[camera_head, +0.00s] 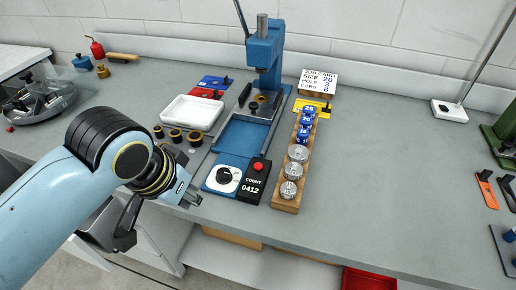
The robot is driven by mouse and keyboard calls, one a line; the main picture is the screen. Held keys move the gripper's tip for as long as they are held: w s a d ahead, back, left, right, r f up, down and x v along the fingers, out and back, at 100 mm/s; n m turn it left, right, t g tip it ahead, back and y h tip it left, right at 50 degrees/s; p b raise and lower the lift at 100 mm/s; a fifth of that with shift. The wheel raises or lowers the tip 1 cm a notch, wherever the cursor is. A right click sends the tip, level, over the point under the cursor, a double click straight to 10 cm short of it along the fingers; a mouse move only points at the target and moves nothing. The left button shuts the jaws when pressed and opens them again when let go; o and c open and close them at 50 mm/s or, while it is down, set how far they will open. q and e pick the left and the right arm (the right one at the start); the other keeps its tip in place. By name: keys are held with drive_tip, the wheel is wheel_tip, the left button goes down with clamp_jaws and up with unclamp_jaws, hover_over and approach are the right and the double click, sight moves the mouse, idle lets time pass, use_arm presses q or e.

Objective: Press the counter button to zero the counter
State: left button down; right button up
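The counter (254,184) is a small black box at the front of the blue press base, with "COUNT" and 0412 on its face. Its red round button (258,167) sits at the top of the box and is uncovered. My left gripper (188,198) is at the bench's front edge, left of the counter and apart from it. I cannot tell whether its fingers are open or shut. My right gripper is not in view.
The blue press (264,50) rises behind. A white tray (193,112) lies to the left.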

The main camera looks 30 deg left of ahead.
use_arm(q)
drive_tip(key=w+r+n, duration=0.1)
drive_tip(key=w+r, duration=0.3)
drive_tip(key=r+n+t+h+p, duration=0.1)
drive_tip(key=n+t+h, duration=0.15)
drive_tip(key=n, duration=0.35)
hover_over(256, 163)
drive_tip(key=shift+r+t+y, duration=0.1)
drive_tip(key=shift+t+y, duration=0.25)
drive_tip(key=shift+y, duration=0.1)
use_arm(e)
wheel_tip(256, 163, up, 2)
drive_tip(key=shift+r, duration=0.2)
use_arm(q)
wheel_tip(256, 163, down, 7)
drive_tip(key=b, duration=0.7)
drive_tip(key=shift+b, duration=0.35)
drive_tip(key=shift+f, duration=0.9)
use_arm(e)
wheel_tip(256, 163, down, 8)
